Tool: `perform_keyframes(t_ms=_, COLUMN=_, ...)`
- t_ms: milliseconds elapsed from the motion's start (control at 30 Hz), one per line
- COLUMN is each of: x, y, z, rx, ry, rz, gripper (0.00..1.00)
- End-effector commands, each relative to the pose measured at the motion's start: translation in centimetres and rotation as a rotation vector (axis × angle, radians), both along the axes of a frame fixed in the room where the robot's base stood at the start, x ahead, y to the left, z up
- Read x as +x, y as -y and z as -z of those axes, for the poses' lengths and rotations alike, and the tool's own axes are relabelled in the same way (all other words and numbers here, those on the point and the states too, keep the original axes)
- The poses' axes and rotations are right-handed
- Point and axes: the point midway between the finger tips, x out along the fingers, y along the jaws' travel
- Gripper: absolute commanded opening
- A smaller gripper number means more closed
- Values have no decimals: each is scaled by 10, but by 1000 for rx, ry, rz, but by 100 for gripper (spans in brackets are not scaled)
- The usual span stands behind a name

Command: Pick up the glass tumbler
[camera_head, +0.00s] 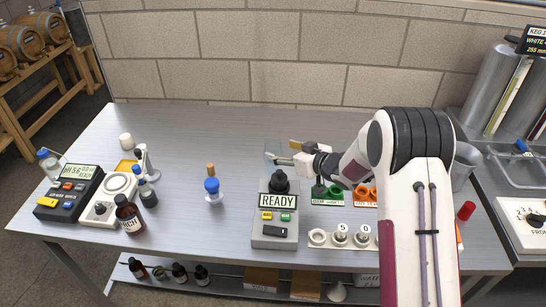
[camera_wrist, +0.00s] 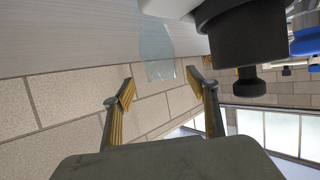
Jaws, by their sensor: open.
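The glass tumbler (camera_head: 272,149) is clear and faint, standing toward the back of the steel bench in the head view. In the wrist view the tumbler (camera_wrist: 156,48) shows ahead of the fingers, with one end near the gap between the fingertips. My gripper (camera_head: 286,152) reaches in from the right, close beside the tumbler. In the wrist view my gripper (camera_wrist: 160,86) has its two yellow-padded fingers spread apart with nothing held between them. Whether a finger touches the glass cannot be told.
A grey device marked READY (camera_head: 276,215) with a black knob stands just in front of the tumbler. Green rings (camera_head: 335,192) and a white holder (camera_head: 342,238) lie to the right.

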Motion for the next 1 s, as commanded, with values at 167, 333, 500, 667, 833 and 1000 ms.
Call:
perform_keyframes(t_ms=167, x=2, y=-2, z=1, rx=0, ry=0, rz=0, gripper=58)
perform_keyframes(t_ms=333, x=1, y=-2, z=1, rx=0, ry=0, rz=0, gripper=58)
perform_keyframes(t_ms=500, x=4, y=-4, z=1, rx=0, ry=0, rz=0, gripper=58)
perform_keyframes(t_ms=667, x=12, y=-12, z=2, rx=0, ry=0, rz=-1, gripper=58)
perform_keyframes(t_ms=833, x=23, y=-25, z=4, rx=0, ry=1, rz=-1, gripper=58)
perform_keyframes(t_ms=1000, x=33, y=-33, z=10, rx=-1, ry=1, rz=0, gripper=58)
